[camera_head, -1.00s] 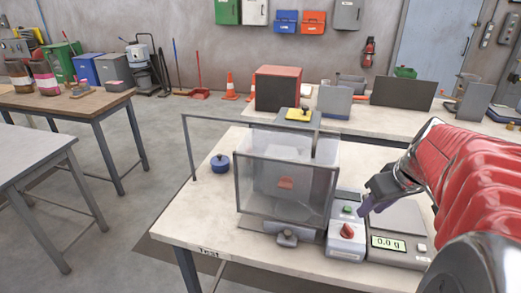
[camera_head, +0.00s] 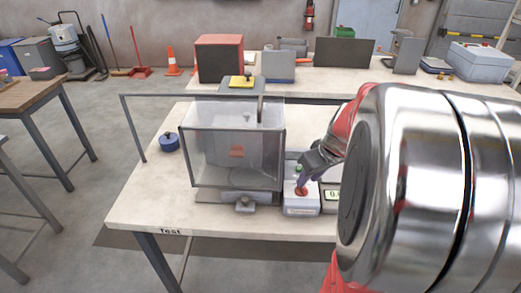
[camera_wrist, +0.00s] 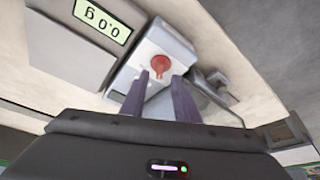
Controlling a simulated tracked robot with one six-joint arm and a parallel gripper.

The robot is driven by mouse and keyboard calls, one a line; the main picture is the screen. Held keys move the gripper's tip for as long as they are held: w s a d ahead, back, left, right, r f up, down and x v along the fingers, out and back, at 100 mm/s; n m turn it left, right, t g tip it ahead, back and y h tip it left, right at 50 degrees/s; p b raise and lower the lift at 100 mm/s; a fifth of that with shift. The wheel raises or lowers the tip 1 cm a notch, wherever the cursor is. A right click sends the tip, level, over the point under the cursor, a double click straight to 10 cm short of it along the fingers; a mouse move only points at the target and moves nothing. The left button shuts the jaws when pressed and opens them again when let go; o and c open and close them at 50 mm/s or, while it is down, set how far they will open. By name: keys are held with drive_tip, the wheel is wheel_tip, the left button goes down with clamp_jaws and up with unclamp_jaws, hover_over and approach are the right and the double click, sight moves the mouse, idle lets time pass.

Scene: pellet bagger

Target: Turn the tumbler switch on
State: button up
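The switch is a red knob (camera_head: 301,191) on top of a small white control box (camera_head: 302,208) at the right front of the clear-walled machine (camera_head: 235,150). My gripper (camera_head: 304,180) points down just above the knob and partly covers it in the head view. In the wrist view the red knob (camera_wrist: 160,65) shows at the gap between the two dark fingertips of my gripper (camera_wrist: 160,77). The fingers are apart with nothing held. Whether they touch the knob, I cannot tell.
A green button (camera_head: 298,168) sits behind the knob. A scale with a display (camera_head: 334,194) stands right of the box, partly hidden by my arm. A blue round object (camera_head: 169,142) lies left of the machine. The table front (camera_head: 215,222) is clear.

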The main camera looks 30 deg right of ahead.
sight(304, 187)
drive_tip(key=shift+x, duration=2.45)
clamp_jaws()
